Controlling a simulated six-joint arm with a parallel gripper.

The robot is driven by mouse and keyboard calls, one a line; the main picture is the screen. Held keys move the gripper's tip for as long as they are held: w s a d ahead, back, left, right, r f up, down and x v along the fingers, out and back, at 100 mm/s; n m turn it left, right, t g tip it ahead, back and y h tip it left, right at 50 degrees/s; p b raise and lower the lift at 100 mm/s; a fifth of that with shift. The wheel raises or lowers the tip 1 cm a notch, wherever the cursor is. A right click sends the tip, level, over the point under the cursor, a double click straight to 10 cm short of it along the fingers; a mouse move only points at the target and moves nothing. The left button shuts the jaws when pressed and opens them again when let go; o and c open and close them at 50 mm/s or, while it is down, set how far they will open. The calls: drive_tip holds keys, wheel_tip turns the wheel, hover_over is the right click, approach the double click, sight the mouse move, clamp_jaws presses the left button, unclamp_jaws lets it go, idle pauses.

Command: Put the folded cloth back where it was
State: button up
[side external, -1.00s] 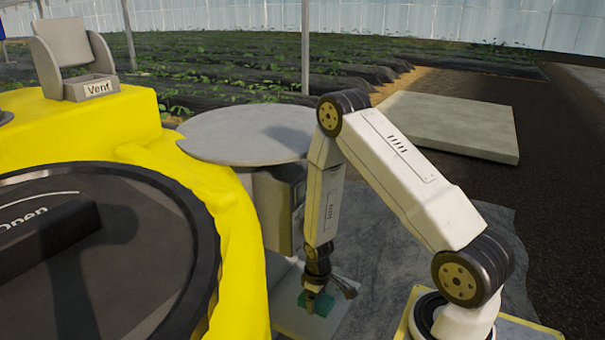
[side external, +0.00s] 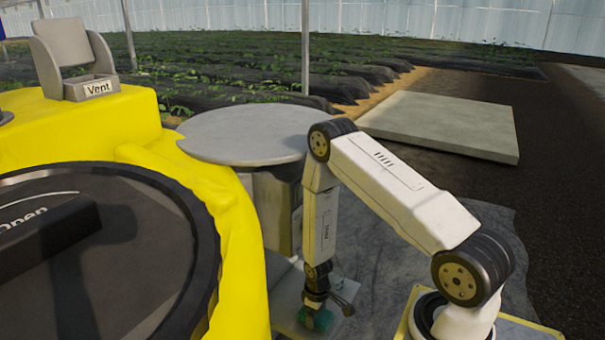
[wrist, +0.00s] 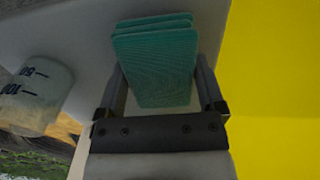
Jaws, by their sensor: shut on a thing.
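The folded cloth (wrist: 155,62) is teal, with several stacked layers. In the wrist view it sits between the two fingers of my gripper (wrist: 162,88), which is shut on it. In the side view the cloth (side external: 323,320) shows as a small green patch under my gripper (side external: 314,306), low over a pale grey surface (side external: 287,300). I cannot tell whether the cloth touches that surface. My gripper hides part of the cloth there.
A clear measuring cup (wrist: 37,95) with 50 and 100 marks stands left of the cloth in the wrist view. A yellow tank (side external: 245,300) with a black lid (side external: 130,270) is on the left. A round grey tabletop (side external: 245,135) stands behind my gripper.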

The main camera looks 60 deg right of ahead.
drive_tip(key=shift+f, duration=0.45)
drive_tip(key=shift+f, duration=0.15)
drive_tip(key=o, duration=0.9)
drive_tip(key=shift+r, duration=0.25)
drive_tip(key=shift+r, duration=5.95)
